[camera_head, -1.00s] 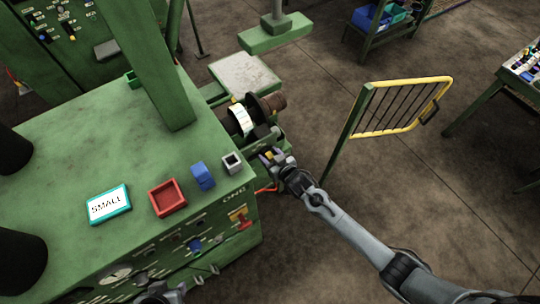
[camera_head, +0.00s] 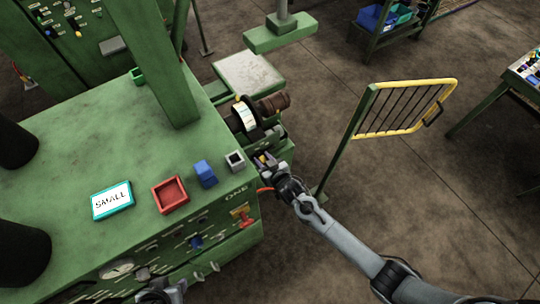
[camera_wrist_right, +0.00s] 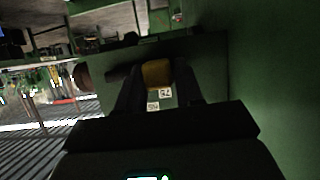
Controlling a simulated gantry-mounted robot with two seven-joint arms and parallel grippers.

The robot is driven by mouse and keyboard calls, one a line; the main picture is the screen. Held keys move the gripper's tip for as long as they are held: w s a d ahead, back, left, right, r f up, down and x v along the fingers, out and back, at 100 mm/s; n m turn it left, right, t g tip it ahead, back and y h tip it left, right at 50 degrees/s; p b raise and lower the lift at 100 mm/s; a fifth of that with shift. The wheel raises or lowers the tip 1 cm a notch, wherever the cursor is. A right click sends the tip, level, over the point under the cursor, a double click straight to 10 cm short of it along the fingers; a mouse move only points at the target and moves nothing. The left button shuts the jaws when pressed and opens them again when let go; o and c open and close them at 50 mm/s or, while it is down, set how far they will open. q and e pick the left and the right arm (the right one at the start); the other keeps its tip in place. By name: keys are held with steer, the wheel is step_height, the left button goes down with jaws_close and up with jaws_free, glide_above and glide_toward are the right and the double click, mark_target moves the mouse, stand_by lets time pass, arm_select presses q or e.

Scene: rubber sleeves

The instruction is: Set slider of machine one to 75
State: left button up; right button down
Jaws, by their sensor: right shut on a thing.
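Machine one (camera_head: 120,135) is the green machine marked ONE, at the left of the head view. My right gripper (camera_head: 264,161) is at its right side, below the roller. In the right wrist view, the right gripper (camera_wrist_right: 157,80) is shut on the yellow slider knob (camera_wrist_right: 156,72), with a dark finger on either side. A white label 75 (camera_wrist_right: 165,93) is just below the knob in that picture, and another label (camera_wrist_right: 153,106), seemingly 50, is lower. The rest of the scale is hidden. A dark part that may be my left gripper (camera_head: 162,291) shows at the bottom edge; its fingers are unclear.
A SMALL sign (camera_head: 112,201), a red tray (camera_head: 170,195), a blue block (camera_head: 205,173) and a grey square holder (camera_head: 235,161) are on the machine top. A red switch (camera_head: 243,217) is on its front. A yellow-railed barrier (camera_head: 405,108) stands to the right. Floor between is clear.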

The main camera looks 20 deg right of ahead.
steer(key=shift+a, duration=0.2)
steer(key=c, duration=1.1)
jaws_free()
steer(key=shift+o, duration=1.1)
steer(key=shift+s+a, duration=0.1)
steer(key=shift+a, duration=0.05)
steer(key=shift+s, duration=0.1)
steer(key=shift+s+d+r, duration=0.15)
steer(key=shift+s+d, duration=0.05)
steer(key=shift+d, duration=0.05)
steer(key=v, duration=1)
steer(key=shift+r, duration=0.1)
